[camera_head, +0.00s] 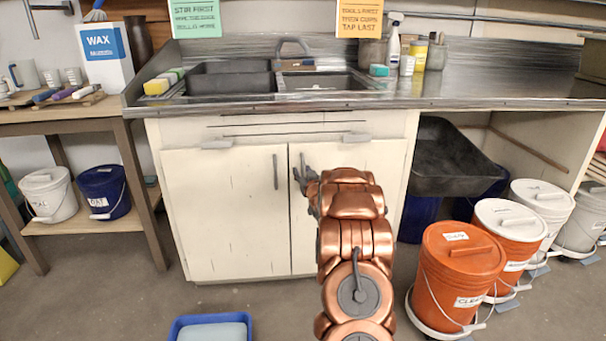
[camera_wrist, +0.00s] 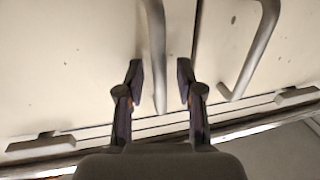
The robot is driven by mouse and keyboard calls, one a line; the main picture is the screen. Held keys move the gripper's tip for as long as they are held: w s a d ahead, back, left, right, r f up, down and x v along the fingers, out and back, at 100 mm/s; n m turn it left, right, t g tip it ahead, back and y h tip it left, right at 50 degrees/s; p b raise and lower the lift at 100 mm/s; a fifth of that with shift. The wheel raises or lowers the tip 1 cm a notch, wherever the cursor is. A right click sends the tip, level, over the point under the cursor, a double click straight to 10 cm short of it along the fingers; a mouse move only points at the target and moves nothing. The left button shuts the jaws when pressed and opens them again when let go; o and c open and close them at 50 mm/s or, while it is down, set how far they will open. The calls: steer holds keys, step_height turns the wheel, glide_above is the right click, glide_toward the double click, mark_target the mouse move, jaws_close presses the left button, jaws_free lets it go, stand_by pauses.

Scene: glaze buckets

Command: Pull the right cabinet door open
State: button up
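The right cabinet door (camera_head: 383,165) is cream-coloured and closed flush beside the left cabinet door (camera_head: 222,210). The right door's grey bar handle (camera_wrist: 156,50) stands near the seam between the doors. My gripper (camera_head: 302,172) is at this handle in the head view, with my copper arm hiding much of the right door. In the wrist view, which looks upside down, my gripper (camera_wrist: 160,78) is open. Its two dark fingers lie on either side of the handle's end, with visible gaps. Whether the fingers reach around the bar in depth is unclear.
The left door's handle (camera_head: 275,172) is close by on the left. The metal countertop (camera_head: 480,80) overhangs the doors. An orange bucket (camera_head: 455,275) stands on the floor at right, and a blue tub (camera_head: 211,326) lies in front.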

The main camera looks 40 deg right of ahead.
jaws_close()
stand_by(0.5)
